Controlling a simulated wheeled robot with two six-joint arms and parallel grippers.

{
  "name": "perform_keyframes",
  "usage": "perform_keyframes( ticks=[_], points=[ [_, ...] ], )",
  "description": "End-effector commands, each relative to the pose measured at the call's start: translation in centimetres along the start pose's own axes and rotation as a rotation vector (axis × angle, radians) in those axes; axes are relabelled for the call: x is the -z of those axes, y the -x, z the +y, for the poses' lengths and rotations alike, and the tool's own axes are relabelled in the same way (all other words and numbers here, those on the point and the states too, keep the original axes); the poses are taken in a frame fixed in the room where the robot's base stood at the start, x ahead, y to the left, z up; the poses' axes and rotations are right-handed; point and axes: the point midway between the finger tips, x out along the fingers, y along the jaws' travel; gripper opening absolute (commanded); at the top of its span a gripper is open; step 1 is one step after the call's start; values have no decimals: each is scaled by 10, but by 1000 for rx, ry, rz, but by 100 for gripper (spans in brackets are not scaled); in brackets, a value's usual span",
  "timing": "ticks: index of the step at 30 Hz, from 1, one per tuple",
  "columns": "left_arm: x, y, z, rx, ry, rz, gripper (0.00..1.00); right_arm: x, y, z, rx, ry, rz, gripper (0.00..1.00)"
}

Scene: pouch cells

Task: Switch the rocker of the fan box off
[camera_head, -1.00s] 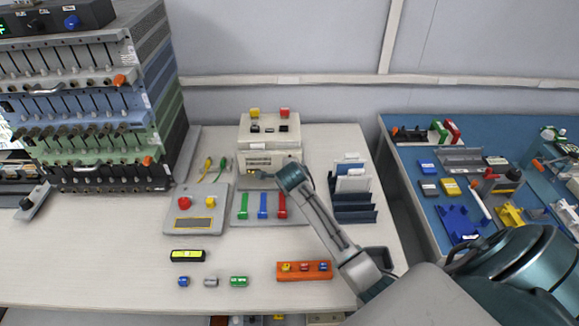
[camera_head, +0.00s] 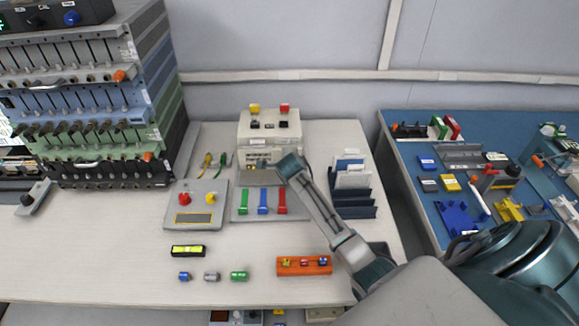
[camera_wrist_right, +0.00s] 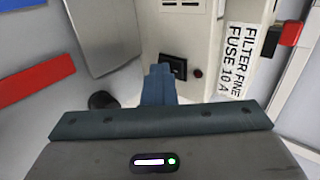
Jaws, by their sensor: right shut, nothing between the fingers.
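The fan box (camera_head: 256,133) is a cream box at the back of the white table. Its face also shows in the right wrist view (camera_wrist_right: 147,35), with a black rocker (camera_wrist_right: 174,68), a small dark red lamp (camera_wrist_right: 197,73) and a label reading FILTER FINE FUSE 10 A. My right gripper (camera_wrist_right: 158,69) is shut and empty. Its fingertips are just beside the rocker in the picture and partly overlap its surround; I cannot tell if they touch. In the head view, my right wrist covers part of the box's lower front. The rocker's tilt is unclear. My left gripper is not in view.
A panel with green, blue and red handles (camera_head: 263,202) lies in front of the box. A grey panel (camera_head: 196,215) with red and yellow knobs is to its left. Dark upright holders (camera_head: 354,197) stand on the right. A tall rack (camera_head: 85,110) fills the left.

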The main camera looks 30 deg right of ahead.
Motion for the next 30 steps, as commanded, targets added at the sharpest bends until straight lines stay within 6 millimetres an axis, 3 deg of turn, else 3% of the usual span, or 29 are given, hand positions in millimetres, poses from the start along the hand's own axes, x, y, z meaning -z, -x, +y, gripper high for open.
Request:
perform_keyframes(
  ticks=[2,21,30],
  points=[
    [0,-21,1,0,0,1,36,0,-8,7,50,0,1,0],
    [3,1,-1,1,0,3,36,0,9,-19,65,0,0,0],
    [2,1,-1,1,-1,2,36,0,10,-21,70,-1,-1,0]
  ],
)
